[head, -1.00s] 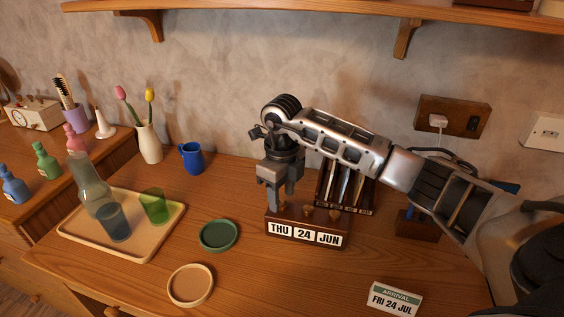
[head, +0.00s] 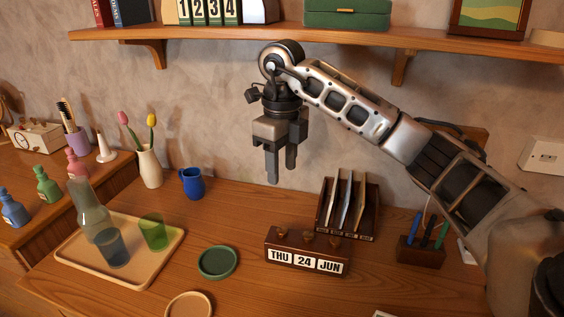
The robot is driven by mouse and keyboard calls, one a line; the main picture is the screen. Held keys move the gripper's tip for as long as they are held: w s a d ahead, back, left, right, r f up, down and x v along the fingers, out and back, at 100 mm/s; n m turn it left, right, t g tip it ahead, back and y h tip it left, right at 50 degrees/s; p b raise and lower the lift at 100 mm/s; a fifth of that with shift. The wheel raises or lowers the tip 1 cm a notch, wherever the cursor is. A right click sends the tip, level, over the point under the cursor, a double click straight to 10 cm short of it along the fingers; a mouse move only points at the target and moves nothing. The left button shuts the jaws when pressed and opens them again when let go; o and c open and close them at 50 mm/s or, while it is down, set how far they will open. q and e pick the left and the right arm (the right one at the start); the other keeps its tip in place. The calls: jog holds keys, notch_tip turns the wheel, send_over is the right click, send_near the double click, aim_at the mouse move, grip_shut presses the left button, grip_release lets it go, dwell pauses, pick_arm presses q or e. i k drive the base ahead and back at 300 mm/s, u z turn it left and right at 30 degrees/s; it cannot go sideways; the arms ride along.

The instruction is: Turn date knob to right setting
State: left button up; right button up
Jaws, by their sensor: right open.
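A brown wooden desk calendar (head: 307,253) stands on the desk and reads THU 24 JUN. Several small wooden knobs sit along its top; the middle knob (head: 308,236) is above the 24. My right gripper (head: 281,166) is open and empty, pointing down, above and behind the calendar's left end, clear of the knobs. My left gripper is not in view. The arrival card (head: 383,314) shows only its top edge at the bottom of the view; its text is cut off now, but a moment ago it read FRI 24 JUL.
A letter rack (head: 347,207) stands behind the calendar, and a pen holder (head: 421,250) is to its right. A green round coaster (head: 218,262) lies to its left. A tray (head: 75,250) holds glassware farther left. A wall shelf (head: 340,42) runs above.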

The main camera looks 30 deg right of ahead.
aim_at(308, 237)
jog(key=k, duration=1)
